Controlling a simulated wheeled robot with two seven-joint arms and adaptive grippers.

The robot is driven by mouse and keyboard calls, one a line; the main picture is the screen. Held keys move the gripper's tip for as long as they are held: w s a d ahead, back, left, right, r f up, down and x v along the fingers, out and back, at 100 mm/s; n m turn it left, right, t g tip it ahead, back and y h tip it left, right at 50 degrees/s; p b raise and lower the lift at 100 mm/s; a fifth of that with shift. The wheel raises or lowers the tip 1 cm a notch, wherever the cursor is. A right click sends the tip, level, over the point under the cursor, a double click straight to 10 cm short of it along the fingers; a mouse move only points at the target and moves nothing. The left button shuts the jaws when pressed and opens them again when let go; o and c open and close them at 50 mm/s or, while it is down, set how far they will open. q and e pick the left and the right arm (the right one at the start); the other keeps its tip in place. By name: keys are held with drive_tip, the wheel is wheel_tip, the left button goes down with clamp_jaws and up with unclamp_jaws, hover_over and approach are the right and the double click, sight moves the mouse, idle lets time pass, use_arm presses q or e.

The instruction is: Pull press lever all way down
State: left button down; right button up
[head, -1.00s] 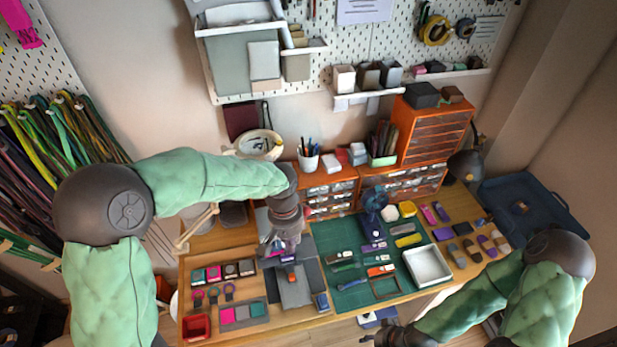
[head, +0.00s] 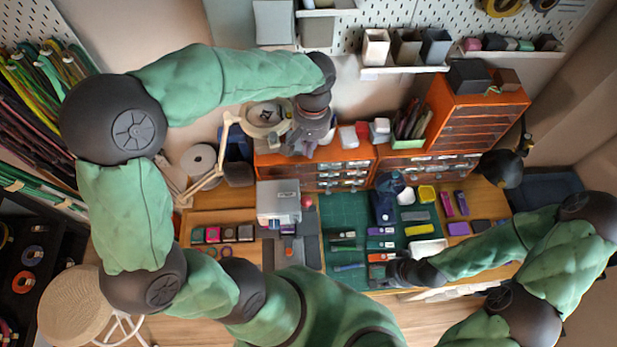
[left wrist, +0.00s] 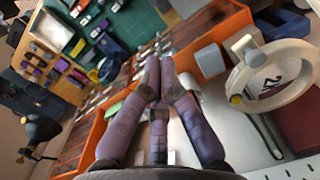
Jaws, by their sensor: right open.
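A grey boxy machine (head: 278,200), which looks like the press, stands on the desk left of the green mat with a dark grey base in front. A small reddish part shows at its right side; I cannot clearly make out the lever.
A dark blue device (head: 383,207) stands on the green mat (head: 345,220). Orange drawer units (head: 478,115) line the back. A round-headed lamp (head: 265,117) is beside my left gripper. A white tray (head: 428,247) lies near my right forearm.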

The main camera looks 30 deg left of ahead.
sight(305, 204)
use_arm(q)
drive_tip(key=s+d+f+p, duration=0.1)
drive_tip(key=s+f, duration=0.3)
drive_tip(key=f, duration=0.7)
drive_tip(key=shift+d, duration=0.15)
idle(0.3)
